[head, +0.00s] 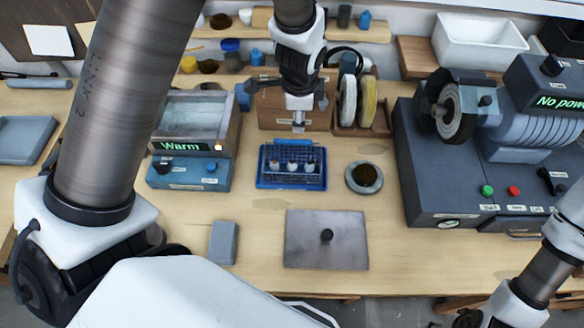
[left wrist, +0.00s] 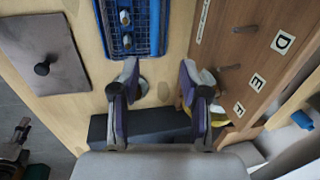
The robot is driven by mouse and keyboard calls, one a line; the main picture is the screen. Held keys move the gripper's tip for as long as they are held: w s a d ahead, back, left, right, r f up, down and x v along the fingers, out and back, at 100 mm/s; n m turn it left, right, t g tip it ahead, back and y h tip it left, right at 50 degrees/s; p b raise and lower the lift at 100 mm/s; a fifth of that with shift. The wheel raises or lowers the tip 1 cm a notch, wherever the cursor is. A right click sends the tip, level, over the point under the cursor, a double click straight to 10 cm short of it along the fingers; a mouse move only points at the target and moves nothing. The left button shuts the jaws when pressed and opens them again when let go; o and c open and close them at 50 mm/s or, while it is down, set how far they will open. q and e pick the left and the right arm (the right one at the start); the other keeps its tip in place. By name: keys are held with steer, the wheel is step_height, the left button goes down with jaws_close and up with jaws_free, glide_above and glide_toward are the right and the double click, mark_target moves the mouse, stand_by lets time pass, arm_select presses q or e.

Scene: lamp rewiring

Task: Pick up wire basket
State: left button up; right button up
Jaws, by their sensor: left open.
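The wire basket (head: 292,182) is a blue mesh tray on the table's middle, with several small white-topped pieces standing in it. In the left wrist view, part of the basket (left wrist: 152,30) shows at the top edge, beyond the fingertips. My left gripper (head: 288,94) is above the back of the table, behind the basket in the head view. Its fingers (left wrist: 158,74) are spread apart with nothing between them. It does not touch the basket. Part of my right arm shows at the lower right of the head view, but its fingers cannot be made out.
A warm bath (head: 190,172) stands left of the basket, and a round dish (head: 364,178) right. A knobbed metal plate (head: 312,252) lies in front. A large grinder (head: 445,175) fills the right.

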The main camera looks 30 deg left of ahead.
arm_select(q)
steer(key=b, duration=0.3)
glide_above(297, 141)
steer(key=f, duration=0.3)
steer(key=d+f, duration=0.1)
steer(key=f, duration=0.1)
steer(key=shift+s+f, duration=0.1)
steer(key=shift+f, duration=0.35)
steer(key=f, duration=0.3)
steer(key=shift+s+a+f, duration=0.1)
steer(key=shift+a, duration=0.2)
steer(key=b+x, duration=0.2)
steer(key=x, duration=0.1)
steer(key=shift+f, duration=0.4)
arm_select(e)
step_height(297, 141, down, 7)
steer(key=shift+w, duration=0.35)
arm_select(q)
steer(key=shift+r, duration=0.2)
jaws_close()
arm_select(e)
steer(key=shift+s+r, duration=0.1)
steer(key=shift+s, duration=0.05)
